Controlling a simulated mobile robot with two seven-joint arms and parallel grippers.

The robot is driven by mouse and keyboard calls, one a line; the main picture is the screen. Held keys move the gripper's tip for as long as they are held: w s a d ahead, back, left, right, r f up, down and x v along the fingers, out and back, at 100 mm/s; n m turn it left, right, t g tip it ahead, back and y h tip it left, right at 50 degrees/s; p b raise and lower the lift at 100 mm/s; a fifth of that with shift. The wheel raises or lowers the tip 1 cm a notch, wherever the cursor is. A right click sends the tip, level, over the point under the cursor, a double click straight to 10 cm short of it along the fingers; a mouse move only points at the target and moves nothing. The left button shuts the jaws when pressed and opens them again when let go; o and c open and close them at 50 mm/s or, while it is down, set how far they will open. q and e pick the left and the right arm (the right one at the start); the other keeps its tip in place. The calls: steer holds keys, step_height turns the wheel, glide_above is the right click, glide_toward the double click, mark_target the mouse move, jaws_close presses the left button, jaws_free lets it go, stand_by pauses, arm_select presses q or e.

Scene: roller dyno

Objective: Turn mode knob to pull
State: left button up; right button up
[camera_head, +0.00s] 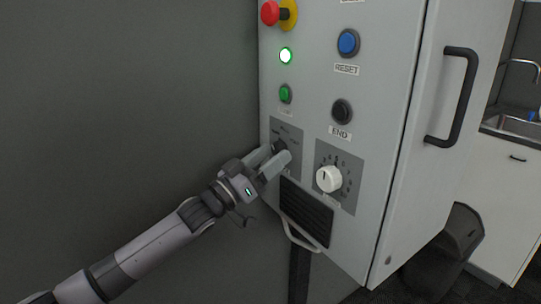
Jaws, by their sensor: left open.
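The mode knob (279,146) is a small dark knob on a grey plate at the lower left of the cabinet front. Its labels are too small to read, and my fingers partly cover it, so its setting cannot be told. My left gripper (275,157) is open, with its fingertips at the knob. Whether the fingers touch it cannot be told. A white numbered dial (329,179) sits on its own plate to the right. My right gripper is not in view.
A vent (305,211) lies below. A dark handle (459,97) sticks out at right.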

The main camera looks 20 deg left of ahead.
arm_select(q)
steer(key=shift+w+d, duration=0.1)
steer(key=shift+w, duration=0.05)
steer(key=c, duration=1)
steer(key=shift+c, duration=0.2)
steer(key=shift+m+h, duration=0.3)
steer(key=shift+m, duration=0.2)
steer(key=m+g+h, duration=0.1)
steer(key=m, duration=0.1)
steer(key=m+g, duration=0.1)
steer(key=m, duration=0.1)
steer(key=shift+w+h+b, duration=0.15)
steer(key=shift+h+b, duration=0.2)
steer(key=shift+h, duration=0.05)
steer(key=shift+w+a+r+m+g+h, duration=0.1)
steer(key=shift+m+g+h, duration=0.3)
steer(key=shift+m, duration=0.85)
steer(key=shift+s+a+f+m+g+h, duration=0.15)
steer(key=shift+m+g, duration=0.45)
steer(key=shift+m, duration=0.7)
steer(key=shift+w+a+r+m+g+h, duration=0.15)
steer(key=shift+m+g+h, duration=0.3)
steer(key=shift+m, duration=0.8)
steer(key=shift+g, duration=0.25)
